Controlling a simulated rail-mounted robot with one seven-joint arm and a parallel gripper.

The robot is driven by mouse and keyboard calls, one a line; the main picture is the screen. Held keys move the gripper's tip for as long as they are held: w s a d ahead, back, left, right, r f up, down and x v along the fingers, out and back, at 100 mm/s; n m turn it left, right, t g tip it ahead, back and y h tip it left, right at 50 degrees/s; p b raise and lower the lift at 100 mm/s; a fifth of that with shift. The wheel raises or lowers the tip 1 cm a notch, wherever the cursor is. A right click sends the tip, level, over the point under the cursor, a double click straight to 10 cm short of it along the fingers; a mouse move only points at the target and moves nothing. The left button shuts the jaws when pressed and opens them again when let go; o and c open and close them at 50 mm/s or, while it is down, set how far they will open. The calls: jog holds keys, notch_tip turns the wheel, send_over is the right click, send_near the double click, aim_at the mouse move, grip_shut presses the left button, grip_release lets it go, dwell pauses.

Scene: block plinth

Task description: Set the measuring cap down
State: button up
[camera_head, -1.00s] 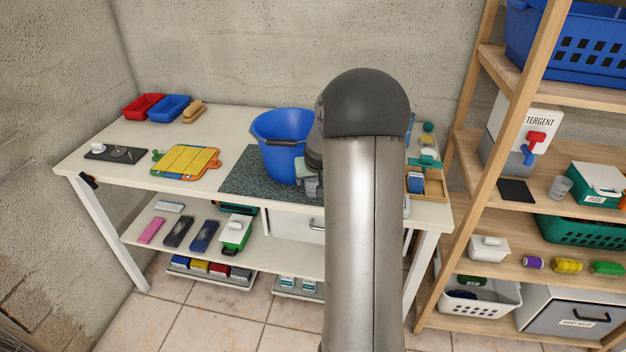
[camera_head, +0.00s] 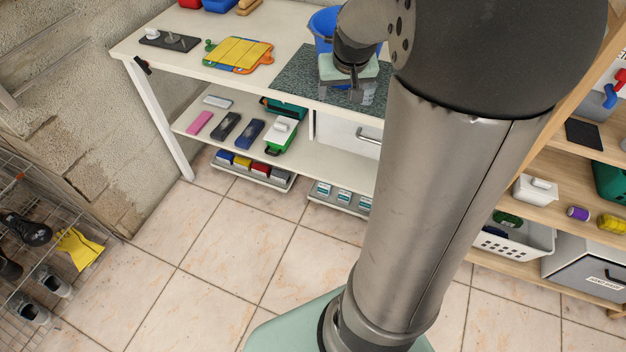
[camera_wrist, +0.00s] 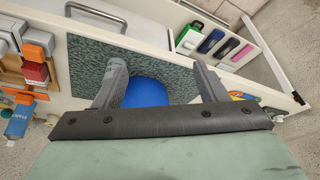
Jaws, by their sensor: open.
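My gripper (camera_head: 357,95) is open in front of the blue bucket (camera_head: 322,30), over the speckled dark mat (camera_head: 300,72) on the workbench. In the wrist view, its two grey fingers (camera_wrist: 160,68) stand wide apart with no object held between them. The bucket (camera_wrist: 147,92) shows in the gap, partly hidden by the gripper's palm. I cannot make out the measuring cap for certain in either current view. A small pale edge at the right border of the head view (camera_head: 623,145) is too cut off to identify.
The yellow board (camera_head: 238,54) and a dark tray (camera_head: 170,40) lie left on the bench. A wooden rack with a black pad (camera_head: 585,134) stands right. My arm hides the bench's right side. Floor tiles (camera_head: 220,260) are clear.

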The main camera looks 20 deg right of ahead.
jog(key=s+a+f+n+g+y, duration=0.1)
jog(key=s+a+n, duration=0.1)
jog(key=s+a, duration=0.8)
jog(key=shift+a+g, duration=0.4)
jog(key=shift+a, duration=0.8)
jog(key=s+a+f, duration=0.1)
jog(key=s+a, duration=0.1)
jog(key=s, duration=0.1)
jog(key=s+a+n+g, duration=0.1)
jog(key=s, duration=0.3)
jog(key=s+a+f+g, duration=0.1)
jog(key=s+a, duration=0.1)
jog(key=s, duration=0.2)
jog(key=shift+a+f+n, duration=0.3)
jog(key=shift+f+n, duration=0.05)
jog(key=shift+n, duration=0.05)
jog(key=shift+c, duration=1.3)
